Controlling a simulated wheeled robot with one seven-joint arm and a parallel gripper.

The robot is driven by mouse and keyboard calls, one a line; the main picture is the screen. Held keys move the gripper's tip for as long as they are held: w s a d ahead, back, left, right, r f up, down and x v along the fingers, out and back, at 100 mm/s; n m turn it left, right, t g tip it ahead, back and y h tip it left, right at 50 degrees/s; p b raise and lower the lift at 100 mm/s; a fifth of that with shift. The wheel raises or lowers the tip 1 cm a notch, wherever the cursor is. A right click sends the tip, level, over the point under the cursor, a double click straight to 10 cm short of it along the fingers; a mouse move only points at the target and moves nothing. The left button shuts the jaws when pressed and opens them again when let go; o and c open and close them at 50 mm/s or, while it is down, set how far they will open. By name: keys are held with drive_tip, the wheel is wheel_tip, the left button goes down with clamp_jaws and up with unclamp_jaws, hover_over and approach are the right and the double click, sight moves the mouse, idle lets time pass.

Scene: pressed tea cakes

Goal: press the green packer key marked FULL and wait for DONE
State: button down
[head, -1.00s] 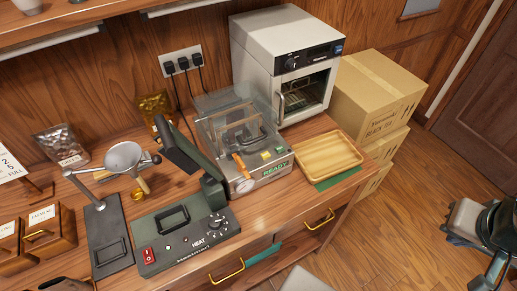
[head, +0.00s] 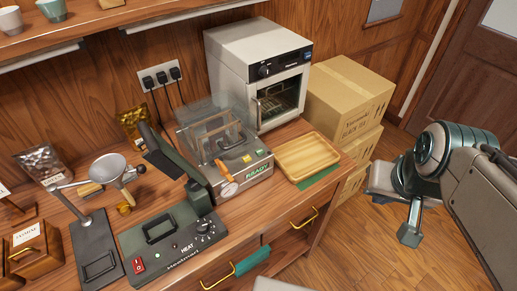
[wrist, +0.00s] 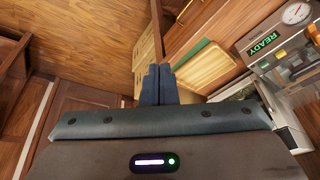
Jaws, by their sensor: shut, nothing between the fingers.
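The packer (head: 205,147) stands on the bench with its clear lid over it. Its display (head: 259,171) reads READY in green, and the display also shows in the wrist view (wrist: 263,42). My arm is at the right of the head view, out over the floor.
A wooden tray (head: 333,153) on a green mat lies right of the packer. A white oven (head: 225,56) stands behind. Stacked cartons (head: 336,103) are beyond the bench's right end. A heat sealer (head: 133,243) is at front left. Floor to the right is open.

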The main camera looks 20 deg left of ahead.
drive_tip(key=w+a+m+y, duration=0.55)
drive_tip(key=w+a, duration=0.35)
drive_tip(key=a, duration=0.4)
drive_tip(key=m+y+b, duration=0.1)
drive_tip(key=m+y, duration=0.1)
drive_tip(key=m, duration=0.7)
hover_over(260, 152)
drive_tip(key=f, duration=0.1)
drive_tip(key=d+f, duration=0.1)
drive_tip(key=f, duration=0.1)
drive_tip(key=shift+t, duration=0.3)
wheel_tip(260, 152, down, 9)
drive_tip(key=b, duration=0.8)
drive_tip(key=shift+r, duration=0.1)
drive_tip(key=shift+f+b, duration=0.4)
drive_tip(key=shift+b, duration=0.2)
drive_tip(key=shift+f+b, duration=0.5)
drive_tip(key=shift+r, duration=0.1)
drive_tip(key=shift+r+p, duration=0.8)
drive_tip(key=shift+r, duration=0.05)
